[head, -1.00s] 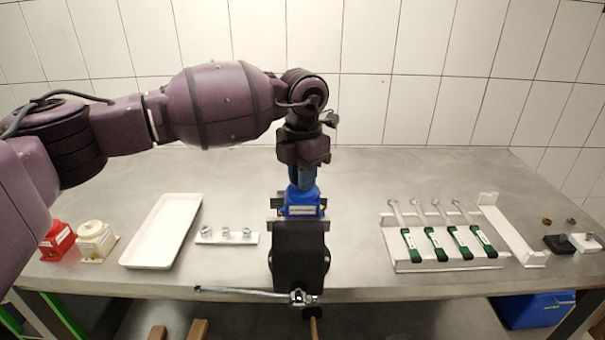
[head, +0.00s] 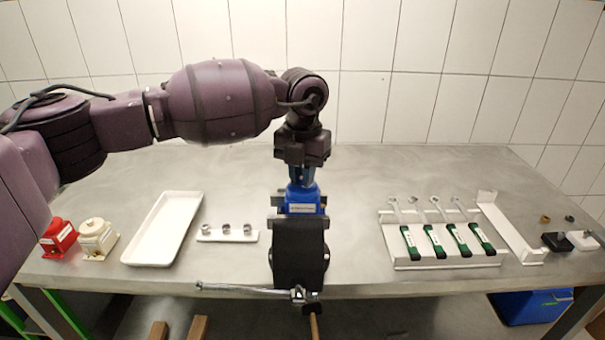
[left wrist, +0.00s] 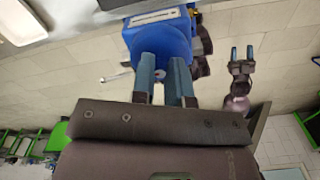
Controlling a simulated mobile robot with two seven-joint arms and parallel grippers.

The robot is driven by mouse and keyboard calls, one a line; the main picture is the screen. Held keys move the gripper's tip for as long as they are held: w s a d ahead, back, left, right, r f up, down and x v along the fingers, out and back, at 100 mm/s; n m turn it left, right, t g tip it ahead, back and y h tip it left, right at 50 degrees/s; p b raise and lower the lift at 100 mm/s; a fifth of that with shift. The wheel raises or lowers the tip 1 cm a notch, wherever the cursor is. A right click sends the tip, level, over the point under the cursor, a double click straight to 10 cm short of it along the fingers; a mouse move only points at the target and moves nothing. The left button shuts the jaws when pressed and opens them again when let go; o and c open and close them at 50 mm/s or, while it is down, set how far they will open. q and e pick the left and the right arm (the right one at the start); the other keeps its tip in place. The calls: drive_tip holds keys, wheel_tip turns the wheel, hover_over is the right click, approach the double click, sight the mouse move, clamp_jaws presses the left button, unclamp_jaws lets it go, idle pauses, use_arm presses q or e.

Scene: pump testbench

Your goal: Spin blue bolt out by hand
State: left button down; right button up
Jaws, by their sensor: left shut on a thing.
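A blue pump (head: 302,203) with a white label sits upright in a dark vise (head: 299,255) at the front middle of the table. My left gripper (head: 308,178) points straight down onto the top of the blue pump. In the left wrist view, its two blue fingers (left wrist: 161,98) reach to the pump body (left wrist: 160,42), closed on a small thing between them. This is likely the blue bolt, which the fingers mostly hide. My right gripper (left wrist: 242,53) shows in the left wrist view, away from the pump, with its fingers apart and empty.
A white tray (head: 136,252) and a holder (head: 228,240) with small metal parts lie left of the vise. Red (head: 59,236) and cream (head: 97,238) pumps stand far left. Several green-handled wrenches lie in a rack (head: 450,262) at right. The table behind is clear.

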drive_tip(key=shift+w, duration=0.2)
use_arm(q)
drive_tip(key=c, duration=1.1)
unclamp_jaws()
use_arm(e)
drive_tip(key=shift+w+r, duration=0.2)
drive_tip(key=shift+w, duration=0.05)
use_arm(q)
drive_tip(key=shift+r, duration=0.55)
wheel_tip(320, 180, up, 10)
drive_tip(key=shift+f+b, duration=0.15)
drive_tip(key=shift+b, duration=0.25)
use_arm(e)
drive_tip(key=shift+s+f, duration=0.1)
drive_tip(key=shift+f, duration=0.4)
drive_tip(key=shift+a, duration=0.1)
